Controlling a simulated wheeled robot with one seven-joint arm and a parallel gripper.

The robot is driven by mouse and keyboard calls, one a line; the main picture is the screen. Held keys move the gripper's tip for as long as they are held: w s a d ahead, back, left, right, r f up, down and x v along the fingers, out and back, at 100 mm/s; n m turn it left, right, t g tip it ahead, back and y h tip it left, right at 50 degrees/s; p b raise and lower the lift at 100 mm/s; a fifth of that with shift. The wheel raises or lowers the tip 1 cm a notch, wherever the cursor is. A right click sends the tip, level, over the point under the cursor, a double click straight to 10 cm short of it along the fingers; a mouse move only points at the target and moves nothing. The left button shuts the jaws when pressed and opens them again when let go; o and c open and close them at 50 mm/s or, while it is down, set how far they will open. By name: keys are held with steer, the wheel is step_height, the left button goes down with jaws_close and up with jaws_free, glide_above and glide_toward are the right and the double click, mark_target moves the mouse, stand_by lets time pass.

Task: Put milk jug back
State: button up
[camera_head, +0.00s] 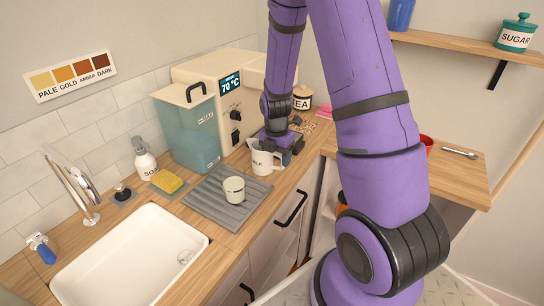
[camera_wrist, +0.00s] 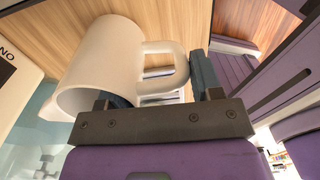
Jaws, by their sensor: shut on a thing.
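The white milk jug (camera_head: 262,162), with dark lettering on its side, is at the counter beside the ribbed grey mat. It also shows large and tilted in the wrist view (camera_wrist: 100,65), with its handle toward the fingers. My gripper (camera_head: 277,147) is shut on the jug at the handle side; the fingers show in the wrist view (camera_wrist: 162,92) on either side of the handle. I cannot tell whether the jug's base touches the counter.
A TEA jar (camera_head: 302,97) is at the back right. The white sink (camera_head: 130,262) and soap bottle (camera_head: 145,160) are left.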

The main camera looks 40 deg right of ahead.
steer(key=shift+f, duration=0.15)
steer(key=o, duration=1.3)
